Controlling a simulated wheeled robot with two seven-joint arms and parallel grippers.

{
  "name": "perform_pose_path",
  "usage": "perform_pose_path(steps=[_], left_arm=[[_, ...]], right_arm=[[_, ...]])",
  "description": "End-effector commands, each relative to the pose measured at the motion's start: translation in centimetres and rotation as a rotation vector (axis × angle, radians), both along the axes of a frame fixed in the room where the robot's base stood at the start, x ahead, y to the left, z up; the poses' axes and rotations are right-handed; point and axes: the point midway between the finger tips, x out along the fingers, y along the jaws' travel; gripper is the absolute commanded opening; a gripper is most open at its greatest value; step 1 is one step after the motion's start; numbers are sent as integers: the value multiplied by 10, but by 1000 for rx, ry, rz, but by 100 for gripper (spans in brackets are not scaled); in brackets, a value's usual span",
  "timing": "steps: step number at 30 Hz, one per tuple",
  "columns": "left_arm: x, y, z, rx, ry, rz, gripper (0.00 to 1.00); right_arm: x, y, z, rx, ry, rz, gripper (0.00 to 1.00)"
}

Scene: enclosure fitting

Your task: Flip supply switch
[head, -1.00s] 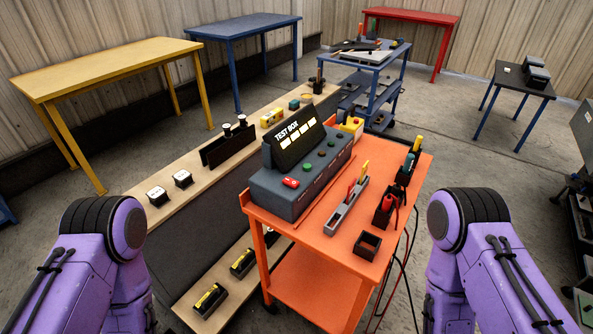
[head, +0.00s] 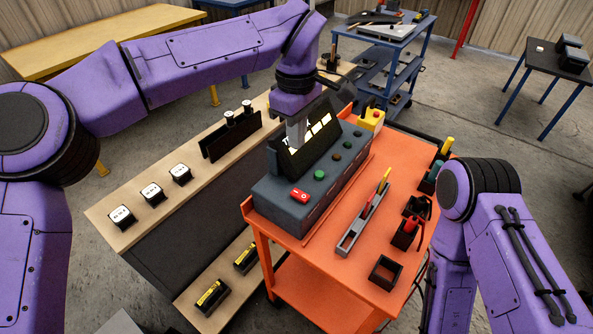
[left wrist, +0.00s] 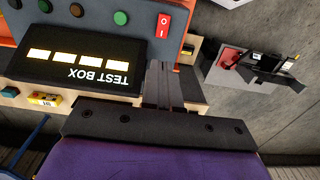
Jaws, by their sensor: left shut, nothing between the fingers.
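The red rocker switch (head: 299,195) sits on the near left end of the grey test box (head: 268,196), which stands on the orange cart (head: 335,262). Its marks show in the left wrist view, where the red switch (left wrist: 164,26) is near the top. My left gripper (head: 296,146) is shut and empty, pointing down by the box's lit display panel and hiding part of it. In the left wrist view the closed fingers (left wrist: 158,66) point toward the switch, with a gap between. My right arm shows at the right, but its gripper is out of view.
Green and dark buttons (head: 320,174) line the box top beside the switch. A grey holder with probes (head: 362,220) and black bins (head: 385,272) stand on the cart. A wooden bench (head: 105,214) with meters is at the left.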

Motion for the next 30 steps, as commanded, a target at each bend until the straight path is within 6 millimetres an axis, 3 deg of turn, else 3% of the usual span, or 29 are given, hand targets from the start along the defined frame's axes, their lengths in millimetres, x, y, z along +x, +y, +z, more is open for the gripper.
perform_pose_path(steps=[11,24,30], left_arm=[[0,0,-8,1,0,-5,0],[-1,0,-96,2,3,-2,0],[-1,0,-128,1,2,-2,0]], right_arm=[[-1,0,0,0,1,0,0],[0,0,11,1,1,0,0],[0,0,19,1,1,0,0]])
